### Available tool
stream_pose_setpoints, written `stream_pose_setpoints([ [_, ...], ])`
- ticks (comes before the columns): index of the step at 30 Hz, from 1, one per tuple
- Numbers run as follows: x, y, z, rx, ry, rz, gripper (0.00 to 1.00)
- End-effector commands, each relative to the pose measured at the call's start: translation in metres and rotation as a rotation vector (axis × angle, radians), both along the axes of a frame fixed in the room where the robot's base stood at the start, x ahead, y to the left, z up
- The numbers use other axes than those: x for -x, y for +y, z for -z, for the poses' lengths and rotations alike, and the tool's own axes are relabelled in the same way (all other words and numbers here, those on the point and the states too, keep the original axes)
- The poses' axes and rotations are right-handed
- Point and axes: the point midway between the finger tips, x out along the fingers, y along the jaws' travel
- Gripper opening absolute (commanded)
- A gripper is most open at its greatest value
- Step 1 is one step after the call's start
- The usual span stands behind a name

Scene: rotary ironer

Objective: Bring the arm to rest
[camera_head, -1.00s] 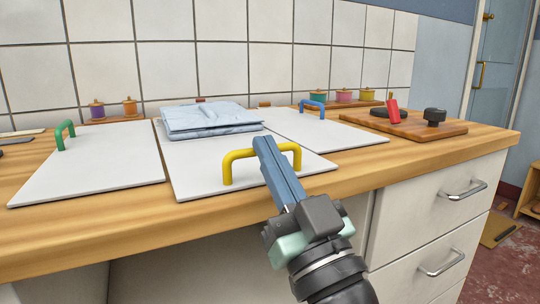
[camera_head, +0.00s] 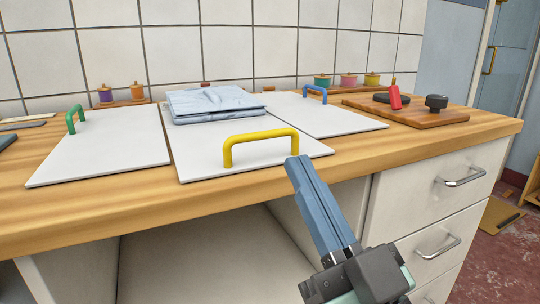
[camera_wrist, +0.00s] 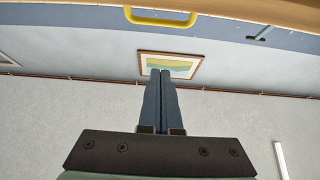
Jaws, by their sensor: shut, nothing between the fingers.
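My gripper (camera_head: 297,160) is shut and empty, its blue fingers pressed together. In the head view its tips appear just in front of the right leg of the yellow handle (camera_head: 262,139), at the counter's front edge. I cannot tell whether they touch the handle. In the wrist view the closed fingers (camera_wrist: 161,73) point up the picture, and the yellow handle (camera_wrist: 160,18) shows at the top, apart from them. The handle stands on the middle white board (camera_head: 215,165), which carries folded light blue cloth (camera_head: 212,104).
White boards with a green handle (camera_head: 75,119) and a blue handle (camera_head: 316,91) flank the middle one. A wooden board (camera_head: 420,120) with a red item and dark knobs lies at right. Drawers (camera_head: 440,195) are below. An open space (camera_head: 220,250) lies under the counter.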

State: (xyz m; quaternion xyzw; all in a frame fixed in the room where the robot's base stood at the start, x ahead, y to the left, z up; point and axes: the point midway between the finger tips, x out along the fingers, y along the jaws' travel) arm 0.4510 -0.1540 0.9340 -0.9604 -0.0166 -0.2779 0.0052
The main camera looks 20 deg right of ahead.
Motion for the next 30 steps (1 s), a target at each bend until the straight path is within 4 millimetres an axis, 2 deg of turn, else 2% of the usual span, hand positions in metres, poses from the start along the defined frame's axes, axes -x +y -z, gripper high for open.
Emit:
stream_pose_setpoints([
  [5, 0.001, 0.002, -0.002, 0.003, -0.001, -0.001, 0.0],
  [8, -0.005, 0.013, -0.014, 0.019, -0.003, -0.009, 0.0],
  [10, -0.012, 0.029, -0.031, 0.038, -0.005, -0.015, 0.0],
  [16, -0.025, 0.09, -0.105, 0.079, -0.059, -0.015, 0.0],
  [21, -0.014, 0.131, -0.167, 0.058, -0.148, 0.005, 0.0],
  [26, 0.011, 0.158, -0.221, 0.002, -0.25, 0.021, 0.0],
  [27, 0.015, 0.158, -0.236, -0.01, -0.263, 0.028, 0.0],
  [30, 0.012, 0.155, -0.264, -0.005, -0.252, 0.034, 0.0],
])
